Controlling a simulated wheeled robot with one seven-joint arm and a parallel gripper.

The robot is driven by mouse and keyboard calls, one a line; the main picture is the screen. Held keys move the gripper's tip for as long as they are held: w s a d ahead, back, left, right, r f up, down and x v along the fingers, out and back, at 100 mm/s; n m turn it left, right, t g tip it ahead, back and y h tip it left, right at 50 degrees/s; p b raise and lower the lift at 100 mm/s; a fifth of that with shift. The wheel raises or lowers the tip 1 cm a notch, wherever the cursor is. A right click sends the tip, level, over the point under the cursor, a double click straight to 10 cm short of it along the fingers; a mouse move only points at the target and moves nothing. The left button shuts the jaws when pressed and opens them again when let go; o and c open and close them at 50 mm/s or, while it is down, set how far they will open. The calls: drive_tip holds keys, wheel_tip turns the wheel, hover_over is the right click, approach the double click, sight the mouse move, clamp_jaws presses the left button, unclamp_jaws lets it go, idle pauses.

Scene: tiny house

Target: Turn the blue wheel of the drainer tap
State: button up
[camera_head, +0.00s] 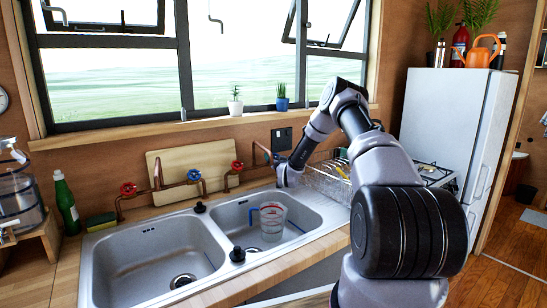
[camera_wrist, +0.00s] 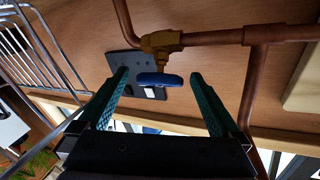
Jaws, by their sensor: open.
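In the wrist view, the blue wheel (camera_wrist: 158,80) is seen nearly edge-on, on a brass valve (camera_wrist: 160,42) joined to a copper pipe (camera_wrist: 212,37). My gripper (camera_wrist: 159,73) is open, with one green finger on each side of the wheel. A gap shows between the wheel and both fingers; how deep the wheel sits between them is hard to tell. In the head view, my gripper (camera_head: 277,164) is at the wall right of the copper taps, left of the drainer rack (camera_head: 328,180), and the arm hides this wheel there.
Another blue wheel (camera_head: 194,175) and two red wheels (camera_head: 128,188) (camera_head: 237,166) are on pipes further left. The double sink (camera_head: 232,222) holds a clear measuring jug (camera_head: 272,222). A black wall plate (camera_wrist: 128,68) lies behind the valve. Rack wires (camera_wrist: 40,45) are close on the wrist view's left.

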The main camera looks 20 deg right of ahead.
sight(274, 155)
drive_tip(key=shift+w+d, duration=0.2)
drive_tip(key=shift+w, duration=1.95)
drive_tip(key=c, duration=1.4)
drive_tip(key=shift+a+n+y, duration=0.1)
drive_tip(key=shift+n+y, duration=0.7)
drive_tip(key=shift+n, duration=0.1)
drive_tip(key=shift+a+n+y, duration=0.25)
drive_tip(key=shift+n+y, duration=0.75)
drive_tip(key=shift+n, duration=0.15)
drive_tip(key=shift+a+n+y, duration=0.2)
drive_tip(key=shift+n+y, duration=0.8)
drive_tip(key=shift+n, duration=0.15)
drive_tip(key=o, duration=1.4)
drive_tip(key=shift+s, duration=0.1)
